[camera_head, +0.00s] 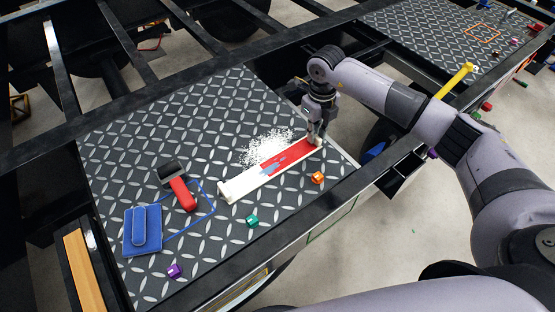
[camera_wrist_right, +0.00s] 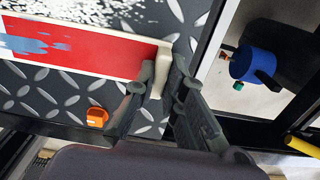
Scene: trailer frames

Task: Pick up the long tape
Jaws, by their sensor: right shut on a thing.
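The long tape (camera_head: 290,160) is a flat red strip with white edges, a blue-grey patch and cream end pieces. It lies on the dark diamond-plate surface in the head view, running from lower left to upper right. In the right wrist view the tape (camera_wrist_right: 95,52) comes in from the left and ends in a cream end piece (camera_wrist_right: 160,68). My right gripper (camera_head: 316,138) is at the tape's upper-right end. In the wrist view its fingers (camera_wrist_right: 160,85) are closed around the cream end piece. My left gripper is not in view.
White granules (camera_head: 265,147) lie along the tape. An orange block (camera_head: 317,178), a green block (camera_head: 252,221) and a purple block (camera_head: 174,270) are nearby. Black frame rails (camera_head: 240,257) border the plate.

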